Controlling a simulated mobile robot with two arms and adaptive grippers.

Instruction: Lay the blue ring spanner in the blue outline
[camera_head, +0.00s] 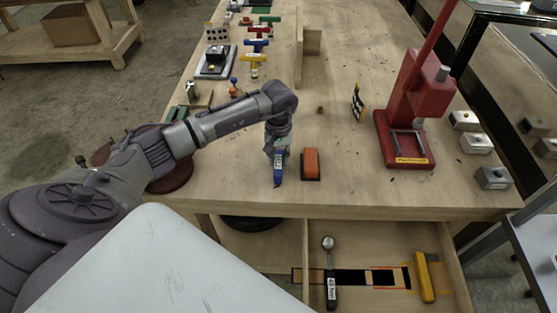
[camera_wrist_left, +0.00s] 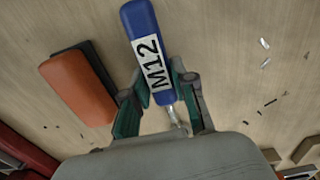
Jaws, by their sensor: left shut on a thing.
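The blue ring spanner shows as a blue handle with a white M12 label in the left wrist view (camera_wrist_left: 142,28) and as a blue piece in the head view (camera_head: 278,172). My left gripper (camera_head: 277,152) is shut on it, with one finger on each side of the handle in the left wrist view (camera_wrist_left: 159,82). A metal shank shows between the fingers; the ring end is hidden. The spanner is near the front edge of the wooden bench. I cannot make out a blue outline in the open drawer (camera_head: 385,240). My right gripper is not in view.
An orange and black block (camera_head: 311,165) lies right of my left gripper. The drawer holds a black-handled tool (camera_head: 331,285), a yellow-handled tool (camera_head: 425,278) and dark and red-edged markings. A red press (camera_head: 405,110) stands at the right; bench between is mostly clear.

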